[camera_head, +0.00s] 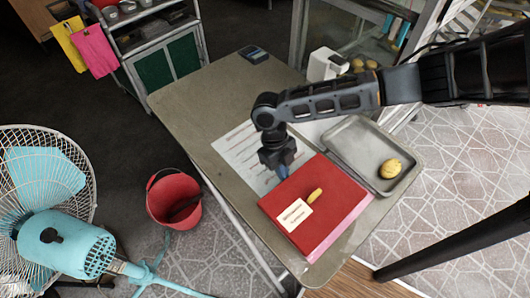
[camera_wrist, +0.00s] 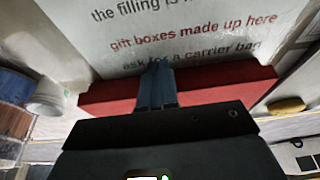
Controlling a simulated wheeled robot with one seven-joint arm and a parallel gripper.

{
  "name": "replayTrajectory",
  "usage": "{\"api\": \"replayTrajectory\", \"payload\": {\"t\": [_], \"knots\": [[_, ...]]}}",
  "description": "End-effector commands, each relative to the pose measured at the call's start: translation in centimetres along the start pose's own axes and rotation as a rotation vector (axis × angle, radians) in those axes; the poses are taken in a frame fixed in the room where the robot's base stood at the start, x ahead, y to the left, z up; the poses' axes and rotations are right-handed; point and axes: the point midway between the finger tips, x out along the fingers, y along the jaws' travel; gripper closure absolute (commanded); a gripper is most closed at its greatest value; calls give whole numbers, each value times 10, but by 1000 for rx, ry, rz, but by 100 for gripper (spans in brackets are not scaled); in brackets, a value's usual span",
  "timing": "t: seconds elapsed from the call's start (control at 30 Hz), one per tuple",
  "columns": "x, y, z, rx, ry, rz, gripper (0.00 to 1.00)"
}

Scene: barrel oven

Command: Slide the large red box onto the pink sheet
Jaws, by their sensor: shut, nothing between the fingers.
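The large red box (camera_head: 305,200) lies on the right part of the table, with a white label and a small yellow object on top. A whitish printed sheet (camera_head: 238,150) with dark and red text lies flat at the box's upper left; its lettering also shows in the wrist view (camera_wrist: 190,40). My gripper (camera_head: 283,172) is shut and empty, pointing down at the box's upper-left edge. In the wrist view the fingers (camera_wrist: 157,85) overlap the box's red edge (camera_wrist: 225,85); I cannot tell whether they touch it.
A grey tray (camera_head: 345,135) with a yellow bun (camera_head: 390,168) sits right of the box. The table's left part (camera_head: 190,100) is clear. A pink cloth (camera_head: 95,50) hangs on a cart.

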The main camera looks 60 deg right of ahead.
Motion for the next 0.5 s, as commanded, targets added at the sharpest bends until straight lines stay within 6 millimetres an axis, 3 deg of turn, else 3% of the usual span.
{"api": "replayTrajectory", "payload": {"t": [0.5], "knots": [[4, 0, -13, -1, 0, -1, 100]]}}
